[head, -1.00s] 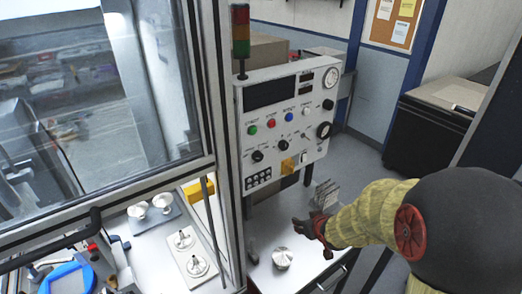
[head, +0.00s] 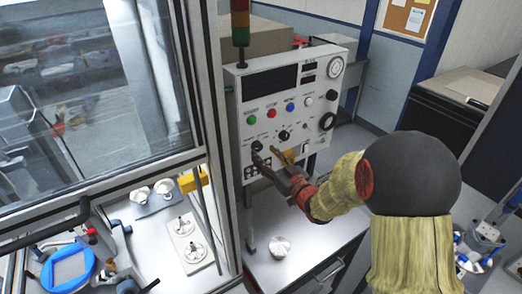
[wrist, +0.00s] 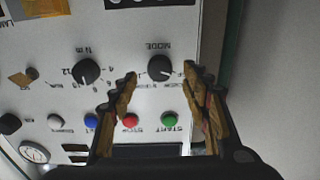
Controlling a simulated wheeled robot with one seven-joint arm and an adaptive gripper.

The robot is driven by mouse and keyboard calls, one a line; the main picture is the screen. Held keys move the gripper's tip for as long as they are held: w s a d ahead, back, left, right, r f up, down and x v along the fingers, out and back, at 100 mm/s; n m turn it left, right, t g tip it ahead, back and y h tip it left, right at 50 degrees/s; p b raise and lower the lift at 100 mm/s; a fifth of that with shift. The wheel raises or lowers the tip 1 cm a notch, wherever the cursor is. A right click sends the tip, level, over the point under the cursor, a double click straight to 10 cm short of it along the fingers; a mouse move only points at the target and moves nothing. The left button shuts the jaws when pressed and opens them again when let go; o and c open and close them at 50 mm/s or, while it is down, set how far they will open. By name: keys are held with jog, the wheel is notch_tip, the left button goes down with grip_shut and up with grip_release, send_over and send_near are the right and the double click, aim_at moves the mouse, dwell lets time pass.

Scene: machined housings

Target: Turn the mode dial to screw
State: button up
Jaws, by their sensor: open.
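In the head view the dial (head: 257,146) is just above my fingertips. My gripper (wrist: 160,80) is open, with one finger on each side of the dial in the wrist view. In the head view my gripper (head: 267,157) is close to the panel; I cannot tell whether it touches the dial.
A second black dial marked N m (wrist: 87,70) is beside the mode dial. Green (wrist: 170,120), red (wrist: 130,121) and blue (wrist: 91,121) buttons are in a row nearby. A metal part (head: 280,247) stands on the bench below. The glazed enclosure's frame (head: 208,110) is close on the left.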

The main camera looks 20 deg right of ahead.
aim_at(259, 148)
jog(key=shift+x, duration=1.7)
jog(key=shift+c, duration=0.5)
jog(key=c, duration=1.1)
jog(key=shift+o, duration=0.2)
jog(key=m, duration=0.3)
jog(key=shift+f+m+b, duration=0.1)
jog(key=shift+m+b, duration=0.2)
jog(key=shift+b, duration=0.05)
jog(key=m, duration=0.5)
